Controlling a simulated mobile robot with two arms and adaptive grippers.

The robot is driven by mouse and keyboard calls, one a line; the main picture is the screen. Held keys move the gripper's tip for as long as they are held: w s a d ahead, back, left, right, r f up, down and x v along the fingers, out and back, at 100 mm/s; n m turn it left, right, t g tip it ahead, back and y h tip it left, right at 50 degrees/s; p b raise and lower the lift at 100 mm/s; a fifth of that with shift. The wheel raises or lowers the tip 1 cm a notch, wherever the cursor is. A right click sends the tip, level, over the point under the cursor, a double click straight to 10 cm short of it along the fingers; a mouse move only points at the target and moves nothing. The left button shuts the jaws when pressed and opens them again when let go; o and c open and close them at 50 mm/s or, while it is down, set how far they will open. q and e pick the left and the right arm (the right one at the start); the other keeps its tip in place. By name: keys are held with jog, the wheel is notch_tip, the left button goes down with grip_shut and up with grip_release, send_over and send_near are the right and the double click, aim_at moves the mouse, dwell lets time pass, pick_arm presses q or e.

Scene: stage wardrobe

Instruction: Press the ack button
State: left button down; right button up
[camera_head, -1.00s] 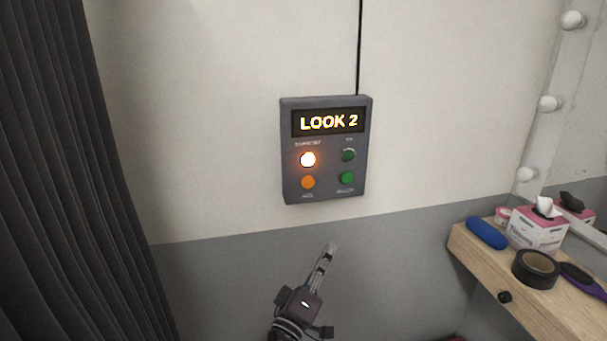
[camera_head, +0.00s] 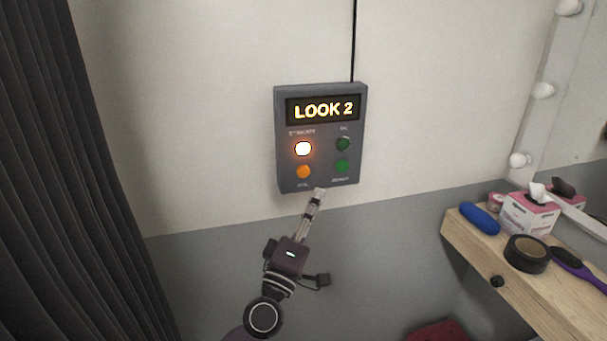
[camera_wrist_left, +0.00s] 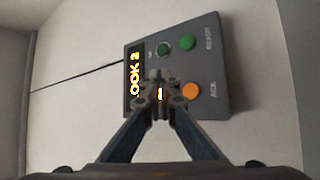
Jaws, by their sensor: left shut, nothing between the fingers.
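A grey wall box (camera_head: 320,183) has a display reading "LOOK 2" and two rows of buttons. The ack button (camera_head: 303,171) is the orange one at lower left; it also shows in the left wrist view (camera_wrist_left: 191,91), right of my fingers, with its label beside it. Above it a button (camera_head: 303,148) glows bright. Two green buttons (camera_head: 342,166) are on the right. My left gripper (camera_head: 319,191) is shut and empty, its tips by the box's lower edge in the head view, below and right of the ack button. In the wrist view its fingers (camera_wrist_left: 160,77) cover the lit button. Contact cannot be told.
A black cable (camera_head: 354,40) runs up from the box. A dark curtain (camera_head: 45,170) hangs at left. At right a wooden shelf (camera_head: 470,245) holds a tissue box (camera_head: 528,214), black tape roll (camera_head: 526,253), blue case (camera_head: 480,218) and brush (camera_head: 575,265). The wall around the box is clear.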

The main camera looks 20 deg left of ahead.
aim_at(303, 172)
pick_arm(q)
jog(key=shift+w+a+b, duration=0.5)
jog(key=shift+w+a, duration=0.25)
jog(key=shift+w, duration=0.3)
jog(key=shift+w+a+b, duration=0.5)
jog(key=shift+w+a, duration=0.2)
jog(key=shift+w, duration=0.4)
jog(key=shift+w+a+b, duration=0.5)
jog(key=shift+w+a, duration=0.25)
jog(key=shift+w, duration=0.3)
jog(key=shift+w+a, duration=0.2)
jog(key=shift+w, duration=0.15)
jog(key=shift+w+a+b, duration=0.25)
jog(key=shift+w+b, duration=0.1)
jog(key=shift+s, duration=0.1)
jog(key=shift+s+d+p, duration=0.45)
jog(key=shift+s+p, duration=0.1)
jog(key=shift+s, duration=0.1)
